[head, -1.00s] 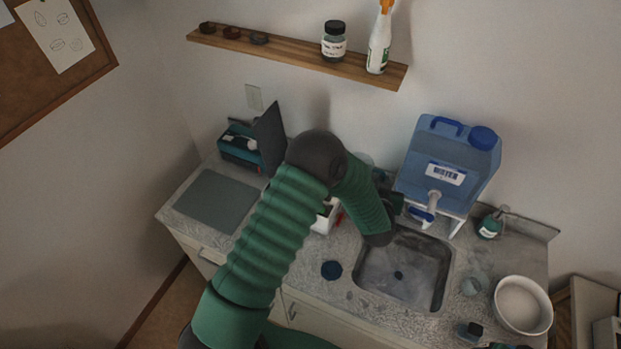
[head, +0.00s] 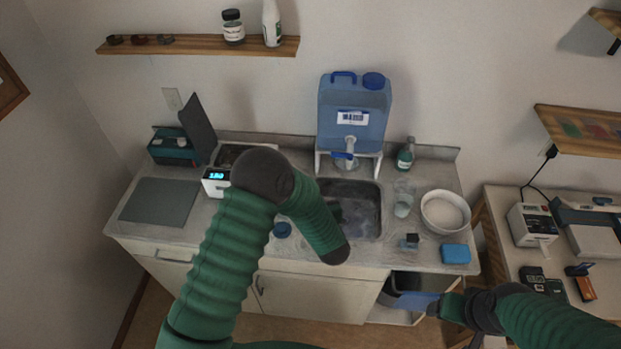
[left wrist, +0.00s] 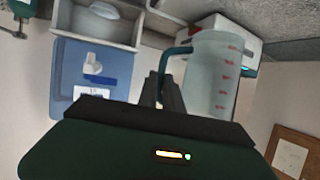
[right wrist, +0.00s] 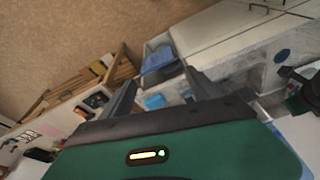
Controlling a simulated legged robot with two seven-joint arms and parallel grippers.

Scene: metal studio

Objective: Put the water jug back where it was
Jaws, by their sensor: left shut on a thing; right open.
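A clear jug with red marks and a teal handle (left wrist: 211,75) is in the left wrist view. My left gripper (left wrist: 165,85) is shut on its handle. In the head view the jug and that gripper are hidden behind my left forearm. A blue water container (head: 352,105) with a white spigot stands on a white stand (head: 370,165) behind the sink; the left wrist view shows it too (left wrist: 75,70). My right gripper (head: 440,308) is open and empty in front of the cabinet; its fingers show apart in the right wrist view (right wrist: 160,90).
The sink (head: 362,212) is in the middle of the counter. A white bowl (head: 445,212), a glass (head: 403,203), a green bottle (head: 405,155) and a blue sponge (head: 456,253) are to its right. The cabinet below is open at the right. A grey mat (head: 160,202) lies at left.

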